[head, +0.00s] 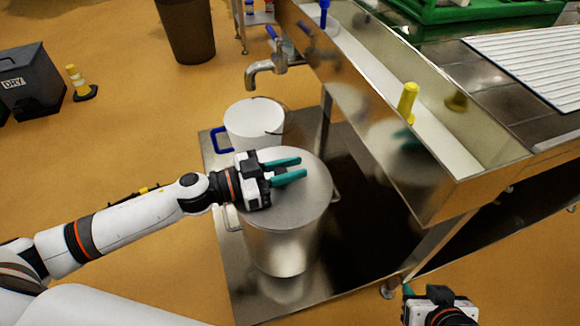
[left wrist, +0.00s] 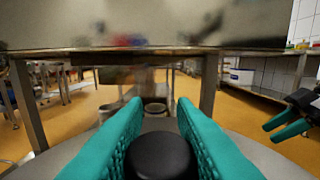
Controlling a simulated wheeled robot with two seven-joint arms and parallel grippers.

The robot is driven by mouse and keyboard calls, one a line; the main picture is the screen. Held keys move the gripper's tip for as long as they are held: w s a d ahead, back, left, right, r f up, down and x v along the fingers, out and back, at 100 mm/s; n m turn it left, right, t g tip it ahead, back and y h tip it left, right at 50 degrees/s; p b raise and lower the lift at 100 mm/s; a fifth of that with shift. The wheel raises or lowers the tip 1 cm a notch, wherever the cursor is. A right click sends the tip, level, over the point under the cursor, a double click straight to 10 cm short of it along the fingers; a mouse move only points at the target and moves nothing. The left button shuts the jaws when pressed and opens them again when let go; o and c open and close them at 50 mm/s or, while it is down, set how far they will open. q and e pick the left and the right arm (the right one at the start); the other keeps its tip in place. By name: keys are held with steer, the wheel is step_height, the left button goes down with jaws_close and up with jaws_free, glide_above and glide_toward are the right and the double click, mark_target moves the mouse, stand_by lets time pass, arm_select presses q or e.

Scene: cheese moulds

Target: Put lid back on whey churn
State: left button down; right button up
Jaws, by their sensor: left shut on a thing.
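The whey churn (head: 275,250) is a steel drum with side handles, standing upright on a low metal platform. Its round flat steel lid (head: 308,205) covers the top. I cannot tell whether the lid is fully seated or slightly above the rim. My left gripper (head: 293,169) is over the lid with its teal fingers level. In the left wrist view the fingers are shut on the lid's black knob (left wrist: 160,157), and the lid (left wrist: 240,150) spreads below. My right gripper (left wrist: 287,127) is off to the right, empty, its teal fingers apart; in the head view it is partly cut off.
A white bucket (head: 254,122) with a blue handle stands behind the churn, below a tap (head: 265,68). A steel trough table (head: 440,190) holding a yellow-handled tool (head: 407,98) runs along the right. Open floor (head: 120,140) lies left.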

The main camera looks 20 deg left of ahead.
steer(key=shift+s+d+f+g, duration=0.2)
steer(key=shift+s+d+g, duration=0.1)
steer(key=shift+s, duration=0.15)
stand_by(0.4)
steer(key=shift+s, duration=0.1)
stand_by(0.5)
steer(key=shift+s+f+g, duration=0.15)
steer(key=shift+s+g, duration=0.15)
arm_select(q)
steer(key=shift+p, duration=0.4)
arm_select(e)
steer(key=shift+s+d+f+g, duration=0.25)
steer(key=shift+s+g, duration=0.15)
steer(key=shift+s, duration=0.25)
steer(key=shift+s+h, duration=0.25)
steer(key=shift+h, duration=0.05)
steer(key=shift+s+d+f+g, duration=0.3)
steer(key=shift+s+g, duration=0.2)
steer(key=shift+s, duration=0.1)
steer(key=shift+s+r, duration=0.1)
steer(key=shift+s, duration=0.15)
stand_by(0.3)
arm_select(q)
steer(key=shift+p, duration=0.3)
arm_select(e)
steer(key=shift+s+d+g, duration=0.1)
steer(key=shift+s+g, duration=0.2)
steer(key=shift+g, duration=0.1)
